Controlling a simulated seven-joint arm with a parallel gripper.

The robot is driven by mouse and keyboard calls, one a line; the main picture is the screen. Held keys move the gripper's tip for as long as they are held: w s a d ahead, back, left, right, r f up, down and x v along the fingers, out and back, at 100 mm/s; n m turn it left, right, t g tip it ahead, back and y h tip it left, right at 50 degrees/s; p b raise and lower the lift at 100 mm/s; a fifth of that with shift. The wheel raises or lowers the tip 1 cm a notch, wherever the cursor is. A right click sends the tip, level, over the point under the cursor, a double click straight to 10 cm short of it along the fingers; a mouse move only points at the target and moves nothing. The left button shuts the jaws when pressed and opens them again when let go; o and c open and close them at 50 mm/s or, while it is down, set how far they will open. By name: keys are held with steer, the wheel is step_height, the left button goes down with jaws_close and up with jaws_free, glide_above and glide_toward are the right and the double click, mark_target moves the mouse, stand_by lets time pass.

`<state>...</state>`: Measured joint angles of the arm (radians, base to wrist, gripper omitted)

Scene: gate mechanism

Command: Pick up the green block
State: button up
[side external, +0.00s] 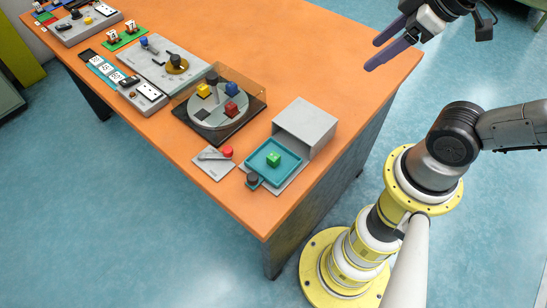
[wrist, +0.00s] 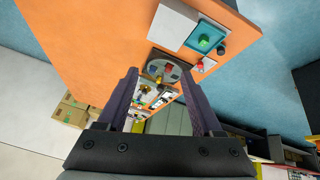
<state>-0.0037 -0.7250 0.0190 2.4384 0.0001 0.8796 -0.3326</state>
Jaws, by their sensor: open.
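The green block (side external: 273,159) sits on a teal tray (side external: 259,166) that stands out of the front of a grey box at the near end of the table. It also shows in the wrist view (wrist: 204,41), small and far off near the top. My gripper (side external: 378,55) is at the upper right of the side external view, high and well apart from the block. In the wrist view its two dark purple fingers (wrist: 165,100) stand wide apart with nothing between them. My gripper is open and empty.
The grey box (side external: 305,125) stands behind the tray. A dark knob (side external: 252,180) is at the tray's front. Left of it are a plate with a red knob (side external: 227,151) and a clear-walled turntable (side external: 218,107) carrying coloured blocks. The orange table (side external: 285,60) is bare behind them.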

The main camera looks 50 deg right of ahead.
steer(key=w+a+n+g, duration=0.1)
steer(key=w+a+n, duration=0.2)
steer(key=w+n, duration=0.4)
steer(key=n+g, duration=0.5)
steer(key=n, duration=0.2)
glide_above(272, 157)
step_height(272, 157, down, 15)
step_height(272, 157, down, 13)
steer(key=shift+c, duration=0.3)
jaws_close()
